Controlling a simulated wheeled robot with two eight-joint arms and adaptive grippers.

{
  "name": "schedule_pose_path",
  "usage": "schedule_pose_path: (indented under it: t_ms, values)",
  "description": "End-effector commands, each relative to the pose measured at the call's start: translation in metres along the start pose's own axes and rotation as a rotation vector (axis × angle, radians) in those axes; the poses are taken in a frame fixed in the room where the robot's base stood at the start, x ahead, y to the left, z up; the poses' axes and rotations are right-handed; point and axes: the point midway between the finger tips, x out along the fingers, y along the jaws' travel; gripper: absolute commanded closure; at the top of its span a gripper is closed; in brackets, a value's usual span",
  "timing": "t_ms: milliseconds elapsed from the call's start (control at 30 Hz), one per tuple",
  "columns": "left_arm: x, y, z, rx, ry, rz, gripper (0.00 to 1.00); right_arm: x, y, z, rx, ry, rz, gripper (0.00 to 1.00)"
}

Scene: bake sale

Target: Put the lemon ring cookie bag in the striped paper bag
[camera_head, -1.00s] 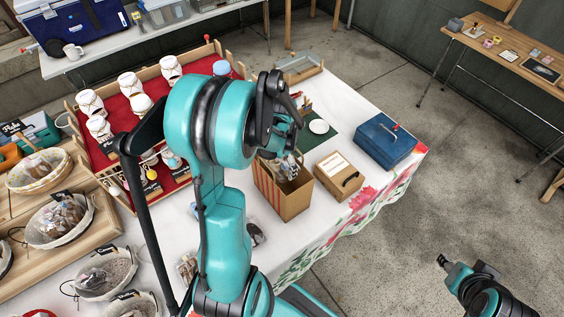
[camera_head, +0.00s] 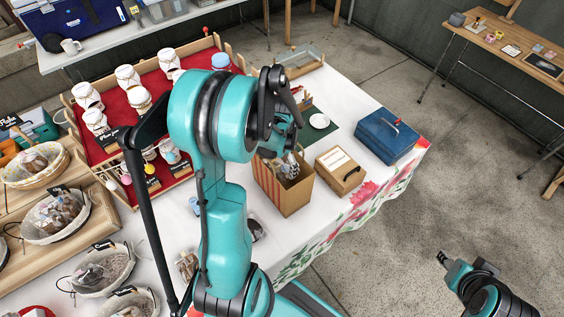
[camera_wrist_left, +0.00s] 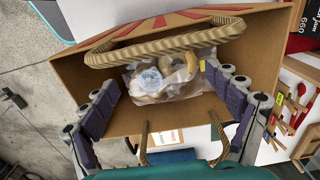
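The striped paper bag (camera_head: 283,197) stands open on the table, its brown side showing in the head view. In the left wrist view, the paper bag (camera_wrist_left: 80,68) shows red stripes along its top edge and two rope handles. The lemon ring cookie bag (camera_wrist_left: 165,80), a clear bag of pale rings with a round label, lies inside it. My left gripper (camera_wrist_left: 163,88) is open at the bag's mouth, its fingers spread on either side of the cookie bag and apart from it. My right gripper (camera_head: 443,259) is far off to the right, over the floor, too small to judge.
A cardboard box (camera_head: 340,170) and a blue cash box (camera_head: 387,136) stand right of the paper bag.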

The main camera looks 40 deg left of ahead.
Motion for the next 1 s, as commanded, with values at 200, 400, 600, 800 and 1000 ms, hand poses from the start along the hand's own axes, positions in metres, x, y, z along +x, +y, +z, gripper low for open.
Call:
schedule_pose_path:
  t_ms: [200, 400, 600, 800, 1000]
  values:
    - [0.000, 0.000, 0.000, 0.000, 0.000, 0.000, 0.00, 0.000, 0.000, 0.000, 0.000, 0.000, 0.000, 0.60]
    - [-0.003, 0.000, 0.000, 0.000, 0.000, 0.000, 0.00, 0.000, 0.000, 0.000, 0.000, 0.000, 0.000, 0.60]
    - [-0.033, 0.001, 0.001, 0.000, 0.000, 0.000, 0.00, 0.000, 0.000, 0.000, 0.000, 0.000, 0.000, 0.60]
    - [-0.076, 0.000, 0.000, 0.000, 0.000, 0.000, 0.00, 0.000, 0.000, 0.000, 0.000, 0.000, 0.000, 0.60]
    - [-0.108, 0.000, 0.000, 0.000, 0.000, 0.000, 0.00, 0.000, 0.000, 0.000, 0.000, 0.000, 0.000, 0.60]
